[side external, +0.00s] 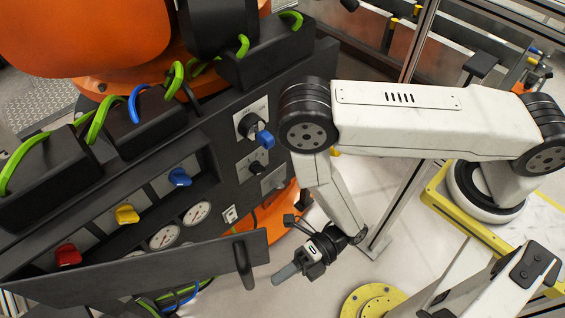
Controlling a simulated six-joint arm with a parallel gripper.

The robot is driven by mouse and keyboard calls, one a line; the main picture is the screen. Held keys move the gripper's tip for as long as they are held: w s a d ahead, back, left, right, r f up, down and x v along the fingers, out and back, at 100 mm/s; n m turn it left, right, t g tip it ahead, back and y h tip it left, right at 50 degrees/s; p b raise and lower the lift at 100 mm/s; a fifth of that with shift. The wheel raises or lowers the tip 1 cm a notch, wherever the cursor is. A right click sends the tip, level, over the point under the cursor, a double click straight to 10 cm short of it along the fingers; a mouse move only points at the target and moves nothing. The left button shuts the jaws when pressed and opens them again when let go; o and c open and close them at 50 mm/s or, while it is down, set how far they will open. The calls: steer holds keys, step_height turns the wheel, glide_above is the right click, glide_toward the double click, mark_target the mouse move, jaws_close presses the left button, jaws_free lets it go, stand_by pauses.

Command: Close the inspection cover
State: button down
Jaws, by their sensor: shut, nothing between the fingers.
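The inspection cover (150,268) is a long dark panel on the front of the black drive unit (225,170). It stands open, swung out below the recess it belongs to. A dark upright handle (243,262) sits near its right end. The open recess shows a red knob (68,254), a yellow knob (127,214), a blue knob (180,177) and round gauges (197,213). My gripper (285,273) is shut and empty, just right of the handle, with its tip pointing left toward it. A small gap shows between them in the picture; the depth between them is unclear.
A dial with a blue handle (264,139) sticks out of the panel above my gripper. Green and blue cables (95,120) run along the unit's top. A yellow round flange (371,301) lies at the lower right. The pale floor (300,300) below my gripper looks clear.

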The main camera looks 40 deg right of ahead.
steer(key=shift+w+d, duration=0.25)
steer(key=shift+w, duration=0.35)
steer(key=shift+w+d, duration=0.3)
steer(key=shift+w, duration=0.3)
steer(key=shift+w+d, duration=0.25)
steer(key=shift+w, duration=0.35)
steer(key=shift+w, duration=0.15)
steer(key=w+d+n+g, duration=0.1)
steer(key=w+d, duration=0.3)
steer(key=w, duration=0.7)
steer(key=shift+w+d+g, duration=0.15)
steer(key=shift+d+g, duration=0.15)
steer(key=shift+g, duration=0.3)
